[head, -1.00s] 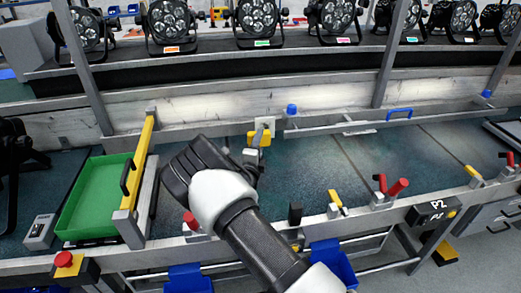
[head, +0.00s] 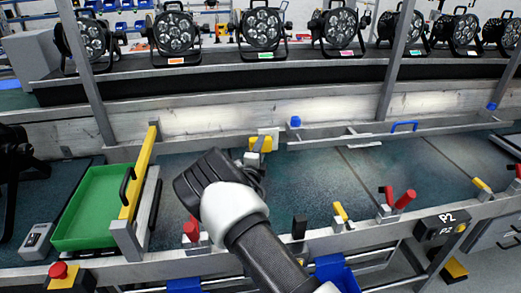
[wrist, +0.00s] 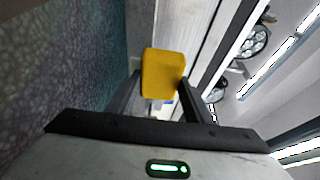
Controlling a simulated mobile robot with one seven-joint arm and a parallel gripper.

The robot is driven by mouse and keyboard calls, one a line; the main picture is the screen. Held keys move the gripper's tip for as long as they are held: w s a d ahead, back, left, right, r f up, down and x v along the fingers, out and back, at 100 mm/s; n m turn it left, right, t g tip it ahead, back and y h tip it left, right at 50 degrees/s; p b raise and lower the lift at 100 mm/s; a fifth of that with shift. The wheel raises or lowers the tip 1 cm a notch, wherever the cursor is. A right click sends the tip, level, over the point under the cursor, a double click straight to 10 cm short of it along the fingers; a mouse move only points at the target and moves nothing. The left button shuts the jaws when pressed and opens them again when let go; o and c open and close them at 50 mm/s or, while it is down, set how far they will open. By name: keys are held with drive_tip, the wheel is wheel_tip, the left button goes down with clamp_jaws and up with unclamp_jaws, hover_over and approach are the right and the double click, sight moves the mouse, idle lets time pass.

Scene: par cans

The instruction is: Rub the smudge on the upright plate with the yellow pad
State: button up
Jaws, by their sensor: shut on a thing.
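My gripper (head: 258,158) is shut on the yellow pad (head: 261,144), which sticks out past the fingertips. In the wrist view the pad (wrist: 163,70) sits between the two dark fingers of my gripper (wrist: 161,90). A small pale upright plate (head: 269,132) stands at the back of the bench, just behind the pad in the head view. The pad and my gripper cover part of it. I cannot make out the smudge, and I cannot tell whether the pad touches the plate.
A green tray (head: 90,212) with a yellow rail (head: 140,172) lies to the left. Red-handled clamps (head: 403,199) line the front edge. A blue knob (head: 295,122) is right of the plate. The middle right of the bench top (head: 315,180) is clear.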

sight(270, 146)
drive_tip(key=shift+w+a+b, duration=0.15)
drive_tip(key=shift+w+b, duration=0.4)
drive_tip(key=shift+w, duration=0.3)
drive_tip(key=shift+w+d+p, duration=0.15)
drive_tip(key=shift+d+p, duration=0.15)
drive_tip(key=shift+d, duration=0.7)
drive_tip(key=shift+w+d+p, duration=0.15)
drive_tip(key=shift+d+p, duration=0.1)
drive_tip(key=shift+d, duration=0.75)
drive_tip(key=shift+w+d+p, duration=0.2)
drive_tip(key=shift+w+d, duration=0.05)
drive_tip(key=shift+d, duration=0.65)
drive_tip(key=shift+w+d+p, duration=0.2)
drive_tip(key=shift+w+d, duration=0.05)
drive_tip(key=shift+d, duration=0.65)
drive_tip(key=shift+s+a, duration=0.25)
drive_tip(key=shift+a, duration=1.05)
drive_tip(key=shift+s+a, duration=0.3)
drive_tip(key=shift+a, duration=1.05)
drive_tip(key=shift+s+a, duration=0.25)
drive_tip(key=shift+a, duration=1.05)
drive_tip(key=shift+s+r, duration=0.1)
